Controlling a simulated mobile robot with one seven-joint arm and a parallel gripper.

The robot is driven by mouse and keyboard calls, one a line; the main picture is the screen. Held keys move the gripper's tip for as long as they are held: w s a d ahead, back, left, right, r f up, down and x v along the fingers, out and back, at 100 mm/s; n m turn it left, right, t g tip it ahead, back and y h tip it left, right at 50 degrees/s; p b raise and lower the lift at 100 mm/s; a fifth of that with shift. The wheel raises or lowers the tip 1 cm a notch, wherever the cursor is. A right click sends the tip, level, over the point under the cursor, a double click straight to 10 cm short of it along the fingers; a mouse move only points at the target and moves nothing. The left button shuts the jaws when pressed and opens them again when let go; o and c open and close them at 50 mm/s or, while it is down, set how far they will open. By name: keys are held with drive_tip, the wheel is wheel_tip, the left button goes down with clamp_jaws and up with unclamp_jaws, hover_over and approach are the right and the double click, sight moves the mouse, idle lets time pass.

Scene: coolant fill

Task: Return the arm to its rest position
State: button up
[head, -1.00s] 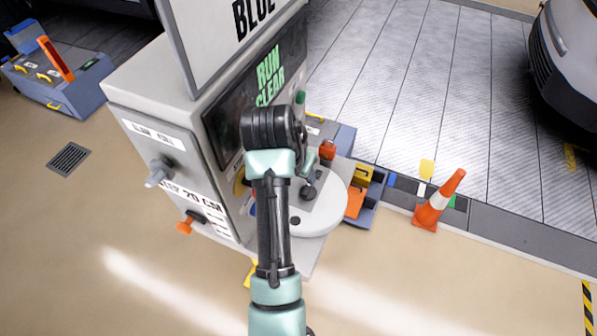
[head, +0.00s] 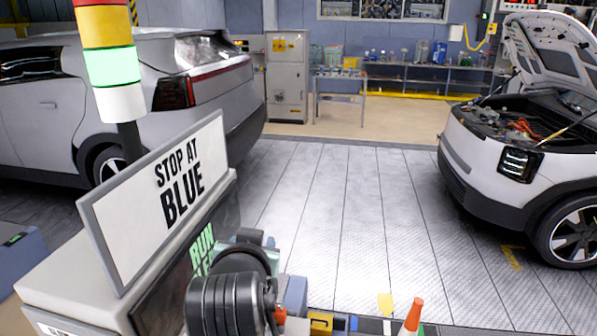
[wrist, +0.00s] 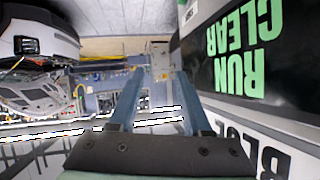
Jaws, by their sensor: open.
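My arm shows at the bottom middle of the head view as a thick black joint with a pale teal part behind it. It stands just right of the coolant machine (head: 75,280). My gripper (wrist: 159,75) shows in the wrist view with two blue fingers apart and nothing between them. The fingertips point into the open room, beside the machine's dark screen (wrist: 240,50), which reads "RUN CLEAR" upside down.
The sign (head: 165,200) reading "STOP AT BLUE" and a signal tower (head: 112,65) lit green rise at left. A silver car (head: 170,85) stands behind. A car with its hood up (head: 500,170) is at right. An orange cone (head: 412,318) stands low right. The plated floor (head: 350,220) is clear.

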wheel_tip(320, 180, up, 14)
drive_tip(key=s+d+t, duration=0.2)
drive_tip(key=d+t, duration=0.1)
drive_tip(key=t, duration=0.2)
drive_tip(key=s+d+r+t, duration=0.2)
drive_tip(key=s+r+t, duration=0.2)
drive_tip(key=s+r, duration=0.4)
drive_tip(key=s+d+r+n+t+b, duration=0.1)
drive_tip(key=s+d+r+t, duration=0.1)
drive_tip(key=s+r+t, duration=0.3)
drive_tip(key=s+r, duration=0.3)
drive_tip(key=r, duration=0.3)
drive_tip(key=shift+s+d+r+t+h, duration=0.25)
drive_tip(key=shift+s+r+t+h, duration=0.05)
drive_tip(key=shift+s+r, duration=0.1)
drive_tip(key=shift+f, duration=0.2)
